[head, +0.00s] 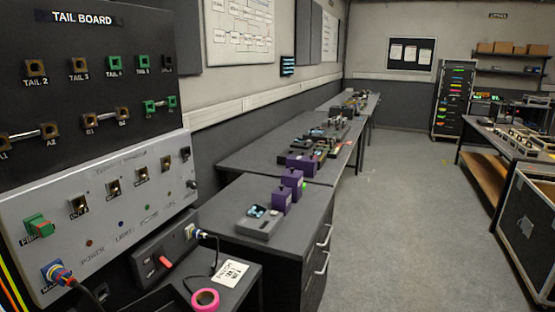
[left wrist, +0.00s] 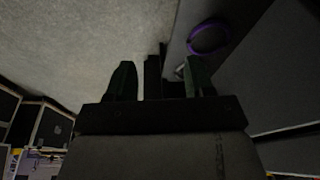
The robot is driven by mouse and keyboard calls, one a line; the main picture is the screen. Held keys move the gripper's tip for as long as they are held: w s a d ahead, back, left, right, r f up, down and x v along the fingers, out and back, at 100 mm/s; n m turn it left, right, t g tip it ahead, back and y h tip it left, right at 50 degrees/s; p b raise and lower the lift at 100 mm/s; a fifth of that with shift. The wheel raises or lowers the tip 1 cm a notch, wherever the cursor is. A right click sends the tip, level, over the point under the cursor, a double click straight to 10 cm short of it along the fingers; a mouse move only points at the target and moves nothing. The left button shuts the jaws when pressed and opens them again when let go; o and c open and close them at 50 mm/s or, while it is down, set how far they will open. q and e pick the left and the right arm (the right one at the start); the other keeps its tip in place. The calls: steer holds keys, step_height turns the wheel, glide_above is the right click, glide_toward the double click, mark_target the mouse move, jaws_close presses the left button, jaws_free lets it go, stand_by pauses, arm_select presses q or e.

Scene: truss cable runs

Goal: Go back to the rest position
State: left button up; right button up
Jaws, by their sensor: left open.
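My left gripper (left wrist: 160,82) shows in the left wrist view with its two dark fingers spread apart. It is open. A narrow dark upright shape shows between the fingers; I cannot tell what it is, and nothing is clearly gripped. Neither gripper shows in the head view, and my right gripper is in no view. The tail board (head: 85,45) stands close at the left of the head view, with a grey connector panel (head: 105,190) below it.
A blue-ringed plug (head: 57,274) with a black cable sits in the panel. A small table holds a pink tape roll (head: 205,299) and a label card (head: 229,271). A dark drawer bench (head: 290,237) stands beyond. The grey floor (head: 400,200) is clear; a case (head: 533,235) stands right.

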arm_select(q)
steer(key=s+f+g, duration=0.1)
steer(key=s+f, duration=0.2)
steer(key=f, duration=0.6)
steer(key=s+f, duration=0.3)
steer(key=f, duration=0.5)
steer(key=s+a+f, duration=0.3)
steer(key=s+f, duration=0.6)
steer(key=s, duration=0.3)
steer(key=shift+s+f+g, duration=0.3)
steer(key=shift+s+g, duration=0.1)
steer(key=shift+a, duration=0.1)
